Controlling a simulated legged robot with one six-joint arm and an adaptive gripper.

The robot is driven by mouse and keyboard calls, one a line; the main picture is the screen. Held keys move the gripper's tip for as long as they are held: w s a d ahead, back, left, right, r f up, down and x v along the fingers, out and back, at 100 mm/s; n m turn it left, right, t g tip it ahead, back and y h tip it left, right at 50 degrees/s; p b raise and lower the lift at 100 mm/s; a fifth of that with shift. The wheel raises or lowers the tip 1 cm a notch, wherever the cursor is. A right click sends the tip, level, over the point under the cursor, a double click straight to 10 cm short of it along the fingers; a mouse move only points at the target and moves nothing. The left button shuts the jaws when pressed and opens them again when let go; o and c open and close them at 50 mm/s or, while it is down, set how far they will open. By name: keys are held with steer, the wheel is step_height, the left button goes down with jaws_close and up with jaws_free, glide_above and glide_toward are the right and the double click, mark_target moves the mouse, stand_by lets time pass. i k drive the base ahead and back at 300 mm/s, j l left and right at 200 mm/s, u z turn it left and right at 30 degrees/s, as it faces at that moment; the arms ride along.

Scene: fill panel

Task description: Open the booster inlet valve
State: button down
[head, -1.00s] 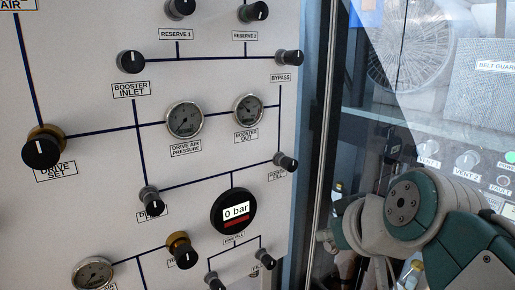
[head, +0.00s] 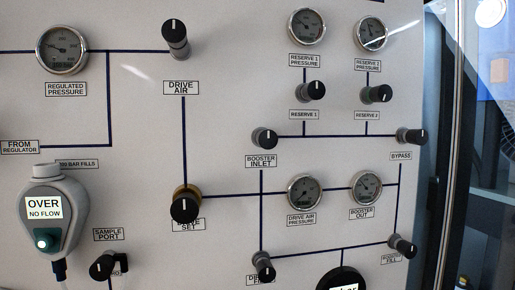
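The booster inlet valve (head: 265,138) is a black knob with a white pointer mark on a grey stem. It sits right of the middle of the panel, at the left end of a dark horizontal line. Its "BOOSTER INLET" label (head: 261,161) is just below it. The pointer looks roughly upright, but the knob is too small to be sure. My gripper and arm are not in view, and nothing covers the knob.
The bypass knob (head: 412,136) is at the right end of the same line. The drive air pressure gauge (head: 305,191) and booster out gauge (head: 367,187) are below. The drive set knob (head: 185,207) and a grey "OVER NO FLOW" device (head: 47,215) stick out further left.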

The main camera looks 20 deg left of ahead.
mark_target(267, 138)
steer(key=u, duration=1.2)
steer(key=j+z, duration=0.2)
steer(key=l+z, duration=0.2)
steer(key=z, duration=0.95)
steer(key=u, duration=1.35)
